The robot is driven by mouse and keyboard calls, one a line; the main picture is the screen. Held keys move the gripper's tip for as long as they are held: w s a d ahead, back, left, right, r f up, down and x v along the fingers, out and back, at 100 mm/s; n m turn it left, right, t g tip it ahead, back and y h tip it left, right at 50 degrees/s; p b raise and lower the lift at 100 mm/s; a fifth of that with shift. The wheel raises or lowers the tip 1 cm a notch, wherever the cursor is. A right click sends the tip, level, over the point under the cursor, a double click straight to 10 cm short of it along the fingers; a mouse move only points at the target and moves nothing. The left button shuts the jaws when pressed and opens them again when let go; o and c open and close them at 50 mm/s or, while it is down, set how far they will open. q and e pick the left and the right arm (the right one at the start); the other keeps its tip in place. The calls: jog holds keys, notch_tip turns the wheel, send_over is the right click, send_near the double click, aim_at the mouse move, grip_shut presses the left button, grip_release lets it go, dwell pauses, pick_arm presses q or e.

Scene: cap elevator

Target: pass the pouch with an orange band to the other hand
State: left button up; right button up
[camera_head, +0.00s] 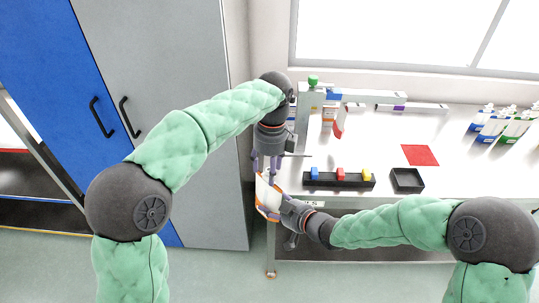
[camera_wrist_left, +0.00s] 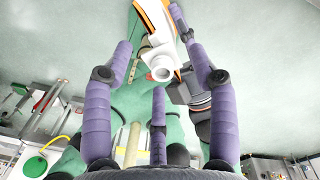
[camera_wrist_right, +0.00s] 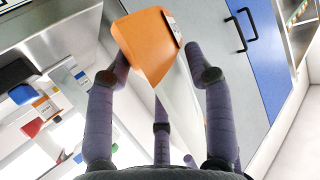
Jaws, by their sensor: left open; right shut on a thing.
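The pouch with an orange band (camera_head: 262,190) is white and is held in the air just off the bench's left front corner. My right gripper (camera_head: 278,206) is shut on it. In the right wrist view its orange face (camera_wrist_right: 148,45) and a white side (camera_wrist_right: 180,105) show between the fingers. My left gripper (camera_head: 268,170) is open, pointing down just above the pouch. In the left wrist view the pouch's white spout (camera_wrist_left: 161,67) faces the camera between the spread fingers, and part of my right gripper shows beside it. I cannot tell whether the left fingers touch the pouch.
The white bench (camera_head: 455,165) holds a black rack (camera_head: 340,182) with coloured caps, a small black tray (camera_head: 407,180), a red square (camera_head: 420,155) and several bottles at the right. A grey and blue cabinet (camera_head: 180,60) stands at the left.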

aim_at(268, 192)
pick_arm(q)
jog(key=shift+s+a+f, duration=0.1)
jog(key=shift+a+f, duration=0.05)
jog(key=shift+f, duration=2.35)
jog(key=c, duration=1.1)
pick_arm(e)
jog(key=o, duration=1.2)
jog(key=shift+d, duration=0.1)
